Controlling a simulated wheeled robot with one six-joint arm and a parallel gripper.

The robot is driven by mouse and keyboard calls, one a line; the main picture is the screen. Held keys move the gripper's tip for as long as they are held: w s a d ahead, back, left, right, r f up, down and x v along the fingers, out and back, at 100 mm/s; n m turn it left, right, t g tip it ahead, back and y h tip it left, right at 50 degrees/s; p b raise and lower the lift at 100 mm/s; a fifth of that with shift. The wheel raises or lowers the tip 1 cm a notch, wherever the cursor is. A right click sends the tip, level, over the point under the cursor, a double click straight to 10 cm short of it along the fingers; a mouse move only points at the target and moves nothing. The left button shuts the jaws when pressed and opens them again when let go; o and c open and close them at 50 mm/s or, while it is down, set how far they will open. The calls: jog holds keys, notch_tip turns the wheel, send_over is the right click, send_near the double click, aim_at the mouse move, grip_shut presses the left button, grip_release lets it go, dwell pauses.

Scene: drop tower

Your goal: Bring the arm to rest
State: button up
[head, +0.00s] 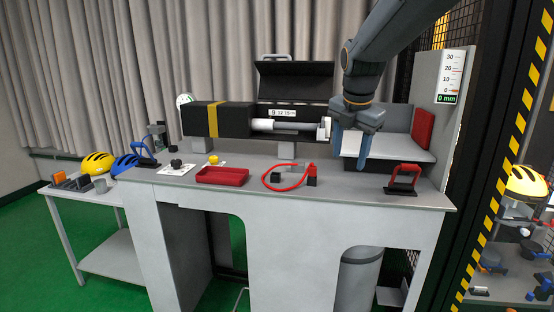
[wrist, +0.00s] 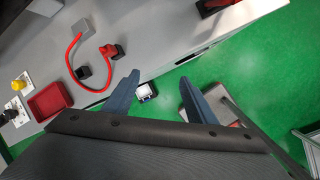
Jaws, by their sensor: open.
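My gripper (head: 350,148) hangs from my arm above the right half of the grey bench (head: 300,200) in the head view. Its two blue fingers point down, spread apart, with nothing between them. In the wrist view the fingers (wrist: 163,92) are also apart and empty. The bench edge and the green floor show beyond them. The gripper hides part of the shelf area behind it.
A red cable (head: 270,186), a red tray (head: 222,176) and a red handle (head: 404,180) lie on the bench. An open black case (head: 296,84) stands behind. A striped post (head: 505,170) bounds the right side. Helmets sit at the left.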

jog(key=s+f+m+g+b, duration=0.2)
jog(key=s+f+m+b, duration=0.3)
jog(key=s+f+m, duration=2)
jog(key=shift+s+d+f+m+g+y, duration=0.15)
jog(key=shift+s+f+m+g+y, duration=0.2)
jog(key=shift+f+m, duration=0.55)
